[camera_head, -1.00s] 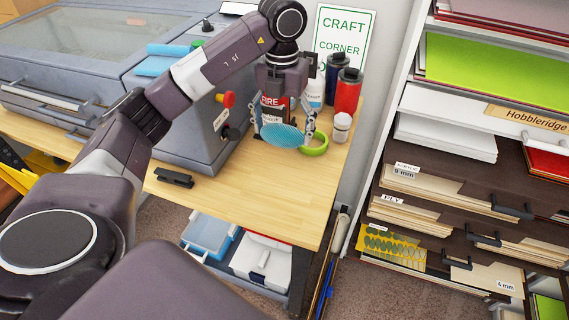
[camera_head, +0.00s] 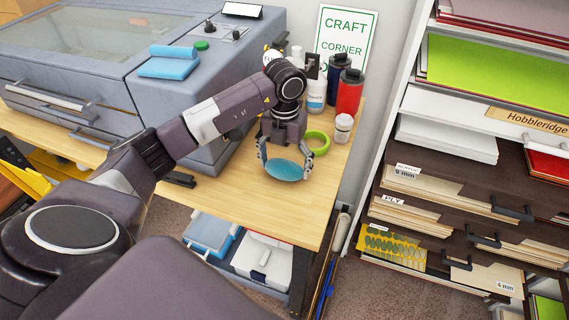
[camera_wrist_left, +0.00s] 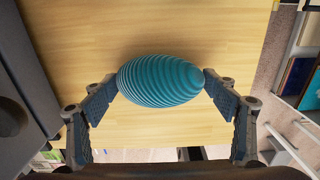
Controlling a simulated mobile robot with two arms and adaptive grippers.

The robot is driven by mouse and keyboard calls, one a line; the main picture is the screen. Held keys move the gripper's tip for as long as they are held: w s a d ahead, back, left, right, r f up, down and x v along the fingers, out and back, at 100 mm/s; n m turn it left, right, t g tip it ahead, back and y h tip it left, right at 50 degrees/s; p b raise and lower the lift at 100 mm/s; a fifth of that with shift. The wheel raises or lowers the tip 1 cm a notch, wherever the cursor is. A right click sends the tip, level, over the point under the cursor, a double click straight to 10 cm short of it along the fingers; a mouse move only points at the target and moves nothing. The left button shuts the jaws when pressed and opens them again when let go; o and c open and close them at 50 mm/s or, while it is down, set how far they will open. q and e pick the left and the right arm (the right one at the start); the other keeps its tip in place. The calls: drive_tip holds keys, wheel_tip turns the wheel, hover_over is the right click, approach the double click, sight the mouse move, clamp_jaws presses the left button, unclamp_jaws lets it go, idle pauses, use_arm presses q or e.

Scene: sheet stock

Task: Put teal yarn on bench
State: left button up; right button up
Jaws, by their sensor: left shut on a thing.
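The teal yarn (camera_head: 284,169) is an oval ribbed ball, held between the fingertips of my left gripper (camera_head: 284,166). In the left wrist view the yarn (camera_wrist_left: 160,81) sits between both fingertips (camera_wrist_left: 163,80), one at each end. The wooden bench (camera_head: 235,200) is under it, near the bench's right end. I cannot tell for sure whether the yarn touches the bench top. My right gripper is not in view.
A green tape ring (camera_head: 317,143) lies just behind the yarn. A white-lidded jar (camera_head: 343,128), a red bottle (camera_head: 349,92) and a dark bottle (camera_head: 335,76) stand at the back. A grey machine (camera_head: 200,150) fills the left. Bench top in front is clear.

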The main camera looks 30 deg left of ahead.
sight(285, 162)
use_arm(q)
drive_tip(key=shift+f, duration=0.2)
drive_tip(key=o, duration=1.1)
drive_tip(key=shift+r, duration=0.15)
wheel_tip(285, 162, up, 11)
drive_tip(key=shift+r+b, duration=0.1)
drive_tip(key=shift+b, duration=0.65)
drive_tip(key=shift+r, duration=0.5)
